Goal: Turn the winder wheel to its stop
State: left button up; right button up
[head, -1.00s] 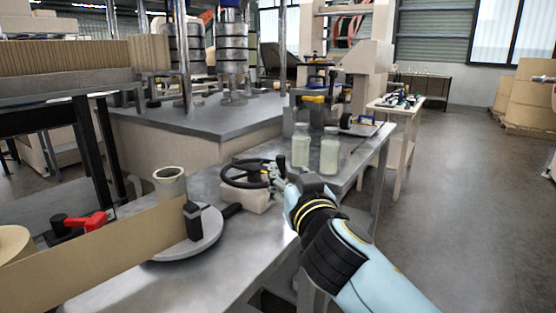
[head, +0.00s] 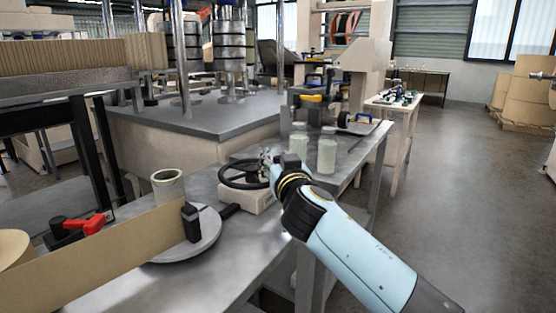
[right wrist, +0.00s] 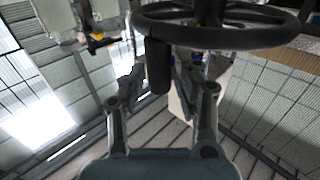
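The black winder wheel (head: 245,174) lies flat on a pale box-shaped base (head: 260,198) on the metal bench. My right gripper (head: 267,160) is at the wheel's far right rim. In the right wrist view the wheel (right wrist: 215,33) crosses the top, and its black upright handle (right wrist: 158,66) stands between the fingers of my right gripper (right wrist: 160,78). The fingers are on both sides of the handle, with narrow gaps that look clear, so they appear open around it. The head view does not show the fingertips clearly. My left gripper is not in view.
Two pale jars (head: 327,154) stand close behind my right gripper. The floor at right is clear.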

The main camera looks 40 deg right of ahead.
grip_shut()
jog(key=shift+w+d+f+n+y, duration=0.2)
jog(key=shift+f+n+y, duration=0.15)
jog(key=shift+y, duration=0.25)
jog(key=shift+d+n+t+y+p, duration=0.1)
jog(key=shift+n+t+y+p, duration=0.25)
jog(key=shift+y, duration=0.15)
